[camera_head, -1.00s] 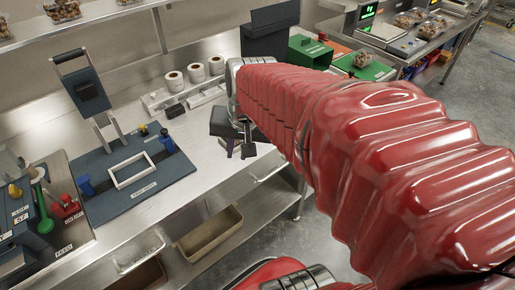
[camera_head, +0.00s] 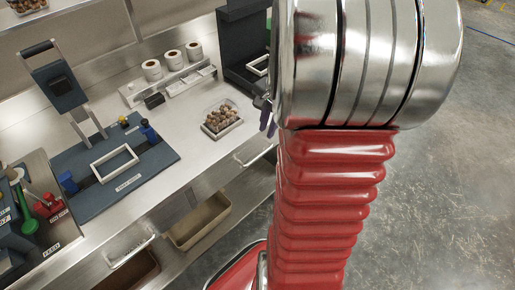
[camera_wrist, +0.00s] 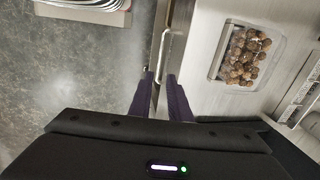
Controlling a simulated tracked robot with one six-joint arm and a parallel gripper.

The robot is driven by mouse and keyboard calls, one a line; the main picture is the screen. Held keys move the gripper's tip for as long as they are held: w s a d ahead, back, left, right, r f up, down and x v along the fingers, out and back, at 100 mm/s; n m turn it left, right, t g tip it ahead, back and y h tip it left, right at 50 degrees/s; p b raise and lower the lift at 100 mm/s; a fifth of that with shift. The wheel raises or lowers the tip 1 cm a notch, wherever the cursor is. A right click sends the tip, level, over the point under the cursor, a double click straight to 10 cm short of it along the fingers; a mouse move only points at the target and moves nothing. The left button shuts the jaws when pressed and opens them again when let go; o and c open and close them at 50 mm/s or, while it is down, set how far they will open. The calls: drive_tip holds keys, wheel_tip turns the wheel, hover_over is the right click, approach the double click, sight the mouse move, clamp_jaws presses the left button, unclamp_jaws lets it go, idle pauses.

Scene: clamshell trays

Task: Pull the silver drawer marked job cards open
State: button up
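A silver drawer front with a bar handle (camera_head: 257,154) is set in the bench's front edge, left of my arm in the head view; no job cards marking can be read. In the wrist view the bar handle (camera_wrist: 164,58) stands out just beyond my fingertips, roughly in line with the gap between them. My gripper (camera_wrist: 160,80) is open, its two dark purple fingers apart with nothing held. In the head view only the purple fingertips of my gripper (camera_head: 268,116) show beside my arm, which hides the rest.
A clear clamshell tray of brown round items (camera_head: 222,118) stands on the bench near that handle. Another bar handle (camera_head: 130,250) is further left, with a tan bin (camera_head: 200,222) beside it. A blue fixture board (camera_head: 112,170) lies on the bench. Open floor is at right.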

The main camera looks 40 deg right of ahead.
sight(260, 155)
drive_tip(key=shift+f, duration=0.1)
drive_tip(key=f, duration=0.4)
drive_tip(key=w+f, duration=0.1)
drive_tip(key=f, duration=0.4)
drive_tip(key=w+f, duration=0.1)
drive_tip(key=f, duration=0.3)
drive_tip(key=shift+w+f, duration=0.15)
drive_tip(key=shift+w, duration=0.1)
drive_tip(key=shift+c, duration=0.5)
clamp_jaws()
drive_tip(key=shift+a, duration=0.25)
drive_tip(key=shift+d, duration=0.1)
